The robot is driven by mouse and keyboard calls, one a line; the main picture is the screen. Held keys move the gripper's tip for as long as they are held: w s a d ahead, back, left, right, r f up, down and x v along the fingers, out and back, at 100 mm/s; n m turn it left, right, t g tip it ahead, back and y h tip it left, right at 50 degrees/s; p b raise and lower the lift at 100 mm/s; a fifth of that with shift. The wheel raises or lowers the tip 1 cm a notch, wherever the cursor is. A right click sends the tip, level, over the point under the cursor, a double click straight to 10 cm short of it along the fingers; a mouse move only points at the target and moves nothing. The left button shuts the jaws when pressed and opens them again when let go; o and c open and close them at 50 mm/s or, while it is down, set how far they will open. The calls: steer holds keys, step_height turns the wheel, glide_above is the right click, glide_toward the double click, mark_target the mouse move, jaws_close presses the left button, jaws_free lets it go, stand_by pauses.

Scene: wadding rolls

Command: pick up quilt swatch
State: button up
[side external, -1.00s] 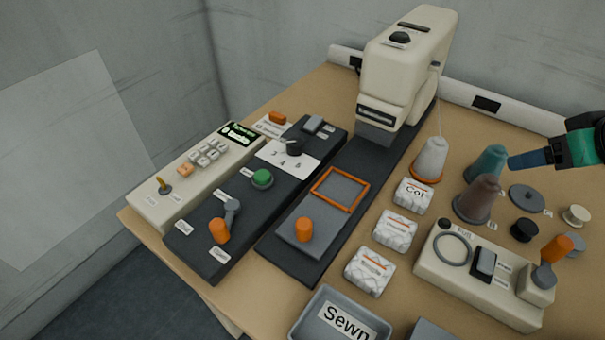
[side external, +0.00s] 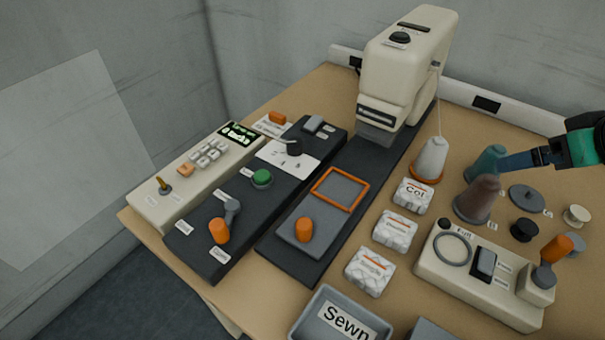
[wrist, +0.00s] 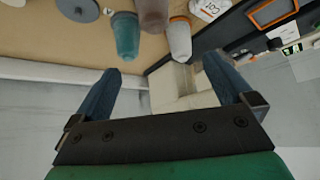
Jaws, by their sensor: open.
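Three white quilted packs with orange-striped labels lie in a row on the table in the side external view: the "Cot" pack (side external: 413,196), a middle pack (side external: 396,231) and a front pack (side external: 370,271). I cannot tell which of these, if any, is the quilt swatch. The "Cot" pack also shows partly at the top of the wrist view (wrist: 208,8). My gripper (side external: 503,162) is at the right, above the table's back near the teal cone. In the wrist view my gripper (wrist: 163,82) has its blue fingers wide apart with nothing held between them.
Teal (side external: 487,163), brown (side external: 477,199) and white (side external: 431,158) cones stand near my gripper. The sewing machine (side external: 405,70) rises behind. An orange frame (side external: 341,189) lies on its dark base. A cream control box (side external: 480,278) and a "Sewn" tray (side external: 312,310) are in front.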

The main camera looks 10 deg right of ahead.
steer(key=w+a+f+n+g+y, duration=0.2)
steer(key=w+a+f+n, duration=0.1)
steer(key=w+a+n, duration=0.15)
steer(key=n+g+y, duration=0.1)
steer(key=n+g, duration=0.1)
steer(key=n, duration=0.3)
glide_above(416, 191)
steer(key=s+d, duration=0.2)
steer(key=shift+m, duration=0.25)
step_height(416, 191, down, 4)
steer(key=shift+w+f, duration=0.1)
steer(key=shift+f, duration=0.15)
steer(key=shift+w+a+f, duration=0.1)
steer(key=shift+a+f, duration=0.05)
steer(key=shift+f, duration=0.2)
steer(key=shift+x, duration=2.7)
steer(key=c, duration=1.3)
steer(key=shift+r, duration=0.1)
